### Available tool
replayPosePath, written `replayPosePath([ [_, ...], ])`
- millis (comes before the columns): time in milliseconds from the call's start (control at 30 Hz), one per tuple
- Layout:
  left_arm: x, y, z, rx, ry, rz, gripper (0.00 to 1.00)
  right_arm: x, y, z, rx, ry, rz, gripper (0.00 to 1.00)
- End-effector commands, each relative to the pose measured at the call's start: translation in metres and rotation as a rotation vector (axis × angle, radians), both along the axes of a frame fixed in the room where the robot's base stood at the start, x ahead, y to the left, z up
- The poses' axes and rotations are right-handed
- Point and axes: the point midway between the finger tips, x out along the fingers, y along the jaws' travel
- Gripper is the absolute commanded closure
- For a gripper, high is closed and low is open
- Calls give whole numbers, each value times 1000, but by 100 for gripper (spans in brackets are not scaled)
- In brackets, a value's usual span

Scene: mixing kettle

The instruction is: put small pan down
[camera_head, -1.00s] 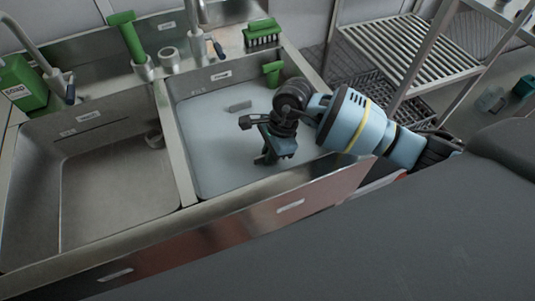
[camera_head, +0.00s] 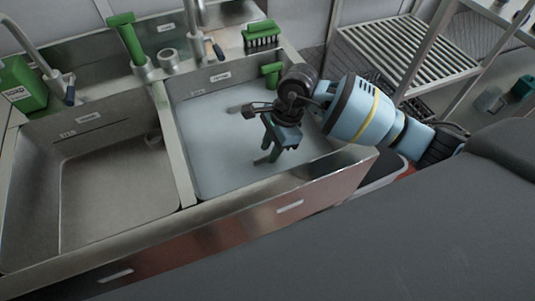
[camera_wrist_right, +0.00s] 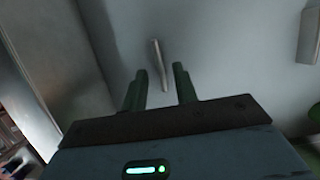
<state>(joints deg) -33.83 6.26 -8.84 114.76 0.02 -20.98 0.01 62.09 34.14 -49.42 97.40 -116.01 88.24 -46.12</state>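My right gripper (camera_head: 271,152) hangs over the right sink basin (camera_head: 215,165), with its green fingers pointing down into it. I cannot make out a small pan in either view. My left gripper is not in view.
The left sink basin (camera_head: 115,195) is mostly empty. A slatted metal rack (camera_head: 405,45) stands at the right. The sink's front rim (camera_head: 230,208) borders the basins.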

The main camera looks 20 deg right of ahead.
Motion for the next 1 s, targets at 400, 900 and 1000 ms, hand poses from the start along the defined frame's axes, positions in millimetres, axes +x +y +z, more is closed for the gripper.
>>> replayPosePath([
  [400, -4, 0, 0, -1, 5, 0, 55, 1, -22, 70, -1, -1, 0, 71],
  [900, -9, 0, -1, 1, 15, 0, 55, 1, -25, 81, -1, 0, 0, 71],
  [1000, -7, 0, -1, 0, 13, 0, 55, 1, -25, 81, -1, 0, 0, 71],
])
